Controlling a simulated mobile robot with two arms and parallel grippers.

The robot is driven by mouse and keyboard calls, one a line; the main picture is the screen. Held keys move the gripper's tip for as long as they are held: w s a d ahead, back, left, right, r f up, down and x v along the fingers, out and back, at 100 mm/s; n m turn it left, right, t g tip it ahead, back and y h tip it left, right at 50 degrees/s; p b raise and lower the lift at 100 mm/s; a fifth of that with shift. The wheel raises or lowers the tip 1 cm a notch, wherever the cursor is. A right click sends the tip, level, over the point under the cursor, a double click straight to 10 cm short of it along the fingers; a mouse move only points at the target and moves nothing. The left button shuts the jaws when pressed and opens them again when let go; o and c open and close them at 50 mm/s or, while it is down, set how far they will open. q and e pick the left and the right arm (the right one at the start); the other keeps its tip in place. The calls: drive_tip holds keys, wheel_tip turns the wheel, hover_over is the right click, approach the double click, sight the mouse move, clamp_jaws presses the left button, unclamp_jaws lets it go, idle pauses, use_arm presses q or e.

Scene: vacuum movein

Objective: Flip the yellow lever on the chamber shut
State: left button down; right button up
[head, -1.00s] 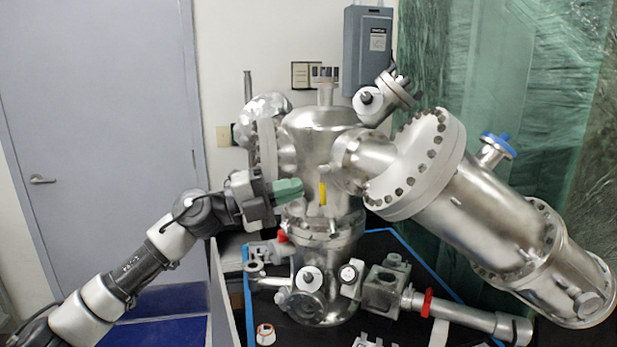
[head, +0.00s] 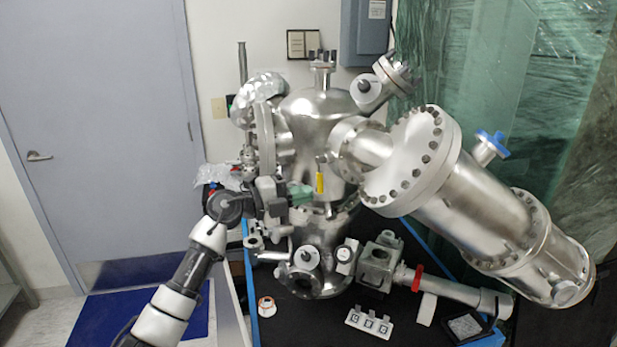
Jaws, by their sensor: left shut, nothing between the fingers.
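The silver vacuum chamber (head: 318,120) stands upright in the middle of the head view. The yellow lever (head: 320,183) is a small upright bar on the front of the chamber body, with its lower end near the flange. My left gripper (head: 306,191) has green fingers, which are shut and empty. The fingertips are just left of the lever, at about its lower half. I cannot tell whether they touch it. My right gripper is not in the view.
A large flanged cylinder (head: 455,215) slants down to the right from the chamber. Small flanged fittings and a pipe with a red ring (head: 417,278) lie low in front. A white block with square marks (head: 368,323) sits on the dark table top (head: 320,322). Green plastic sheeting hangs behind right.

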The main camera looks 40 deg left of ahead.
sight(321, 175)
use_arm(q)
drive_tip(key=w, duration=0.1)
drive_tip(key=w+a+p, duration=0.1)
drive_tip(key=w, duration=0.1)
drive_tip(key=shift+w+f, duration=0.15)
drive_tip(key=shift+w, duration=0.15)
drive_tip(key=shift+w+a+m+b, duration=0.4)
drive_tip(key=shift+a+m+b, duration=0.1)
drive_tip(key=shift+m+b, duration=0.25)
